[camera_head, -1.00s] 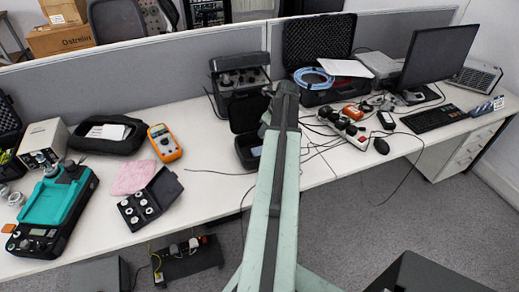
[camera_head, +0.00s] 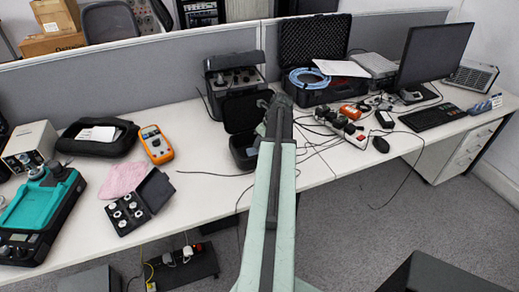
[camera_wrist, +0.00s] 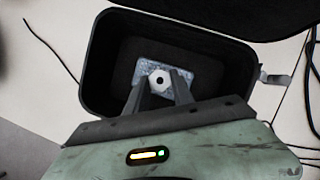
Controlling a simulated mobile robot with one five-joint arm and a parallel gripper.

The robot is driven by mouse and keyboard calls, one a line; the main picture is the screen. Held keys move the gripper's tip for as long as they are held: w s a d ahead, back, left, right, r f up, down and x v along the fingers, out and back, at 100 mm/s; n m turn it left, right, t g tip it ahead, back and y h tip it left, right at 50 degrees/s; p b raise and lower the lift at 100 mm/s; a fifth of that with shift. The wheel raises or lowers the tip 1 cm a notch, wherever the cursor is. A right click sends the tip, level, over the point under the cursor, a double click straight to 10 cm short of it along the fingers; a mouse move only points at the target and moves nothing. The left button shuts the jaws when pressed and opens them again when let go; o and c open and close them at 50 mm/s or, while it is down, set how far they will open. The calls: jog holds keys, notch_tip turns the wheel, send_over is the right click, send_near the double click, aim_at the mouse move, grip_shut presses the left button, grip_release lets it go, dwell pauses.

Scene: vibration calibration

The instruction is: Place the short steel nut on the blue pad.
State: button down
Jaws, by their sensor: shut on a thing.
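The short steel nut (camera_wrist: 159,78) is a pale hexagon with a dark hole, seen from above in the wrist view. My gripper (camera_wrist: 160,84) is shut on it, with one finger on each side. Behind the nut is a mottled grey-blue square pad (camera_wrist: 146,68), on the dark floor of an open black case (camera_wrist: 98,62). I cannot tell whether the nut touches the pad or is held above it. In the head view the case (camera_head: 236,152) stands near the desk's front edge. My arm hides the gripper and nut there.
A small black box of pale round parts (camera_head: 138,203) lies left of the case, by a pink cloth (camera_head: 122,180) and an orange multimeter (camera_head: 156,144). A grey instrument (camera_head: 236,78) stands behind the case. Cables and a power strip (camera_head: 345,130) lie to its right.

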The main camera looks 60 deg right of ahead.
jog(key=shift+f, duration=0.55)
jog(key=c, duration=1.5)
grip_release()
jog(key=shift+f, duration=0.1)
jog(key=o, duration=0.4)
jog(key=shift+r+p, duration=0.35)
jog(key=shift+r, duration=0.05)
jog(key=p+v, duration=1)
jog(key=v, duration=0.1)
jog(key=shift+s+r+p, duration=0.2)
jog(key=shift+r+p, duration=0.1)
jog(key=shift+p, duration=0.1)
